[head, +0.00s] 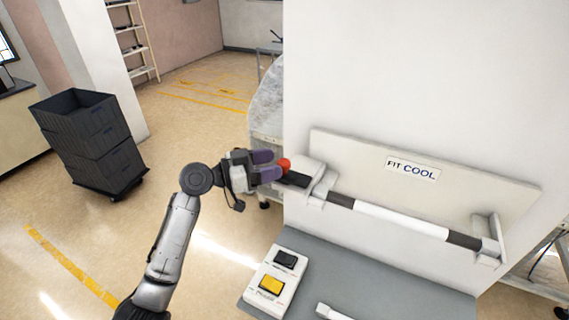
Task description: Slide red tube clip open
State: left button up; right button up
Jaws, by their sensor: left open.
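The red tube clip (284,164) shows as a small round red piece at the left end of a holder. A white tube (400,219) with dark bands lies across this holder, slanting down to the right. My left gripper (273,166) comes in from the left, with its dark purple fingers open and their tips right at the red clip. I cannot tell whether the fingers touch it. The fingers hide part of the clip's left side. My right gripper is not in view.
A white panel (470,190) labelled FIT COOL stands behind the tube. Below, a grey surface (345,279) carries a box with a black and a yellow button (271,286). Stacked dark crates (85,125) stand at left. The floor between crates and bench is clear.

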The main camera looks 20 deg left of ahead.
pick_arm(q)
jog(key=b+v, duration=0.1)
jog(key=v, duration=0.7)
jog(key=shift+s+a+b, duration=0.25)
jog(key=shift+b, duration=0.15)
